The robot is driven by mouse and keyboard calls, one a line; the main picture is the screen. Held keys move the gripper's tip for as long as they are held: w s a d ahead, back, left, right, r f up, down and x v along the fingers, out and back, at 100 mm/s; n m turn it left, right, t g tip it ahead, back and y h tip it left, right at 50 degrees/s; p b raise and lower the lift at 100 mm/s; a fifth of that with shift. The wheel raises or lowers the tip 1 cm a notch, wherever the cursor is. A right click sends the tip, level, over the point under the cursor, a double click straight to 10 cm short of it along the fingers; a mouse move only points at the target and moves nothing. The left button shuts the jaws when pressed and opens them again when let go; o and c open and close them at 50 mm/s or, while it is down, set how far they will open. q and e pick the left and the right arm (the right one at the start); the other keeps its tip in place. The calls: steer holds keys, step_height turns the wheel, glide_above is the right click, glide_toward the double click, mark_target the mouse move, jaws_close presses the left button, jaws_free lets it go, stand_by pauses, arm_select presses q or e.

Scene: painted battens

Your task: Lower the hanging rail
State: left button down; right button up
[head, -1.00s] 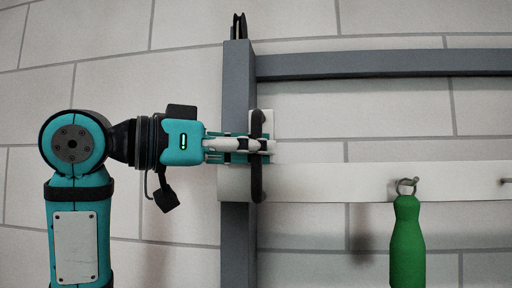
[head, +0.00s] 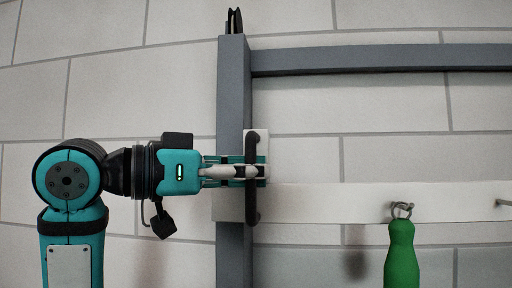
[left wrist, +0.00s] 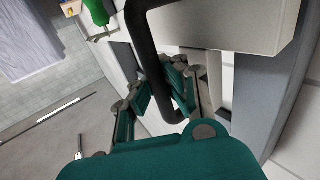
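The hanging rail (head: 330,203) is a long white board running across the grey frame in the head view. A black upright handle (head: 252,208) is fixed at its left end, and it shows large in the left wrist view (left wrist: 142,38). My left gripper (head: 258,172) has its fingers around the handle bar and appears shut on it. In the left wrist view, the finger links (left wrist: 160,92) lie on both sides of the bar. A green bottle-shaped thing (head: 401,262) hangs from a hook on the rail; its lower end is cut off. My right gripper is not in view.
A grey upright post (head: 232,90) stands behind the rail's left end, with a grey crossbar (head: 380,59) above the rail. A second hook (head: 503,203) sticks out at the right edge. A pale brick wall is behind.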

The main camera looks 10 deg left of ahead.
arm_select(q)
step_height(320, 180, down, 24)
steer(key=shift+f, duration=0.15)
steer(key=c, duration=2)
jaws_free()
steer(key=o, duration=0.7)
steer(key=shift+s+a, duration=0.2)
steer(key=shift+a, duration=0.2)
steer(key=shift+d, duration=0.1)
steer(key=shift+w, duration=0.1)
steer(key=v, duration=1.2)
